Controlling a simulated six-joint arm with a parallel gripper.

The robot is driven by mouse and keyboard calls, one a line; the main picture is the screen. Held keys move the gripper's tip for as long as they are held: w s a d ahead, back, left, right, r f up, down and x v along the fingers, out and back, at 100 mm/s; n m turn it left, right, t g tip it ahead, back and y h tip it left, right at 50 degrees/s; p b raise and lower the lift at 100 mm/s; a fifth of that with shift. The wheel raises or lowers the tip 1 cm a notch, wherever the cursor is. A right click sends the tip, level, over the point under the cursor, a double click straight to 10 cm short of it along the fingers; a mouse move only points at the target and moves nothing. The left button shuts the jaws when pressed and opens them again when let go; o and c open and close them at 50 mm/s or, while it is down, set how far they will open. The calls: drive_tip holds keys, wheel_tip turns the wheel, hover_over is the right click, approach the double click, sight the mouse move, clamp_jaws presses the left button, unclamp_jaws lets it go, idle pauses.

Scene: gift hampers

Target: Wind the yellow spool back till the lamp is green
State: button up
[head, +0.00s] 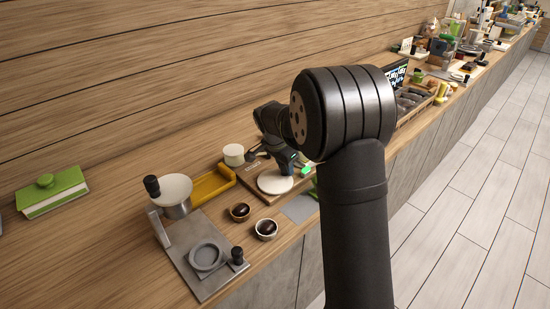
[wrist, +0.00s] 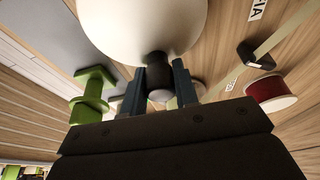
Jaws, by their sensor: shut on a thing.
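A large cream disc (head: 275,183) lies on a wooden board, and its underlying body is hidden. It fills the top of the wrist view (wrist: 140,25). I cannot tell whether it belongs to the yellow spool, as no clearly yellow spool shows. My gripper (wrist: 158,88) is shut on a dark knob (wrist: 156,66) at the disc's edge. In the head view my gripper (head: 285,166) is over the disc, partly hidden by my arm. A small bright green spot (head: 305,171) beside the board may be the lamp.
In the wrist view, a red spool (wrist: 270,93), a dark ribbon guide (wrist: 256,56) and a green piece (wrist: 92,92) stand nearby.

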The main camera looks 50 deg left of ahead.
sight(274, 170)
drive_tip(key=shift+s+a, duration=0.1)
drive_tip(key=shift+a, duration=0.5)
drive_tip(key=shift+s+a, duration=0.3)
drive_tip(key=shift+a, duration=0.25)
drive_tip(key=shift+s+a, duration=0.65)
drive_tip(key=shift+s, duration=0.1)
drive_tip(key=o, duration=0.8)
drive_tip(key=shift+c, duration=0.2)
